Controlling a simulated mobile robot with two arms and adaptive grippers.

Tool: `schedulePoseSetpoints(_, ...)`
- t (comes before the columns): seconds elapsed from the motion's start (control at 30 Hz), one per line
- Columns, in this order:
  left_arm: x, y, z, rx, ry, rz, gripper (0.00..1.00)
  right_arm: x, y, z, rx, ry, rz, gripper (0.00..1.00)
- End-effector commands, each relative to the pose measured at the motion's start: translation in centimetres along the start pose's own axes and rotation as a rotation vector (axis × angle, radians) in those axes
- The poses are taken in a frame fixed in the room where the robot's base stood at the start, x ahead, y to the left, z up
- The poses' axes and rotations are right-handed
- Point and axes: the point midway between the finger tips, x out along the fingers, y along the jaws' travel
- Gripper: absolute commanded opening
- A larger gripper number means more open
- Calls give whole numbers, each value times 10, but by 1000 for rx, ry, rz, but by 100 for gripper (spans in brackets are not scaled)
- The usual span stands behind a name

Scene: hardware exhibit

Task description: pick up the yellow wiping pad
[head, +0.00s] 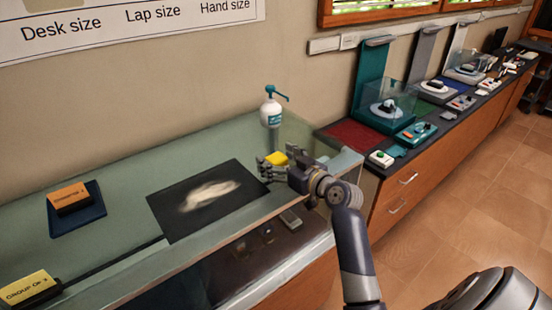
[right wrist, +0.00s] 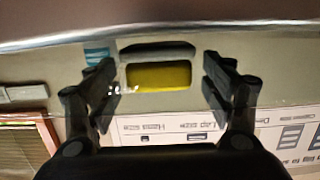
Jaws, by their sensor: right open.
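The yellow wiping pad (head: 276,159) lies on the glass-topped counter near its right end, just in front of a pump bottle. My right gripper (head: 275,163) is open at the pad, with its fingers to either side of it. In the right wrist view the pad (right wrist: 158,77) sits between the two open fingers of the gripper (right wrist: 158,70), with a gap on each side. A dark shape lies along one long edge of the pad there; I cannot tell what it is. My left gripper is not in view.
The pump bottle (head: 271,110) stands close behind the pad. A black mat (head: 165,213) with a whitish smear lies left of the gripper. An orange block (head: 69,197) on a blue tray (head: 93,222) and a yellow sign (head: 28,290) are further left. Exhibits line the counter (head: 405,168) at right.

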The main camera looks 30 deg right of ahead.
Motion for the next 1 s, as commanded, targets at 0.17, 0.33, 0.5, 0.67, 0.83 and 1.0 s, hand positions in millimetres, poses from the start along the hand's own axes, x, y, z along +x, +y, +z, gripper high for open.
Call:
schedulePoseSetpoints(0.17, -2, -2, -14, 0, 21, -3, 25, 8, -1, 1, 0, -1, -1, 75)
schedulePoseSetpoints(0.33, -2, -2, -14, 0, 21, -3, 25, 8, 0, 1, 0, -1, -1, 73)
schedulePoseSetpoints(0.5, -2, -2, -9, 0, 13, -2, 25, 7, 0, 1, 0, -1, -1, 34)
schedulePoseSetpoints(0.67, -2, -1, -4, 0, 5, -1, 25, 7, 0, 1, -1, -1, 0, 33)
schedulePoseSetpoints(0.83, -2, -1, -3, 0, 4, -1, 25, 7, 0, 1, -1, -1, 0, 33)
schedulePoseSetpoints(1.0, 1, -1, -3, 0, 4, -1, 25, 6, 0, -6, -3, 2, 0, 33)
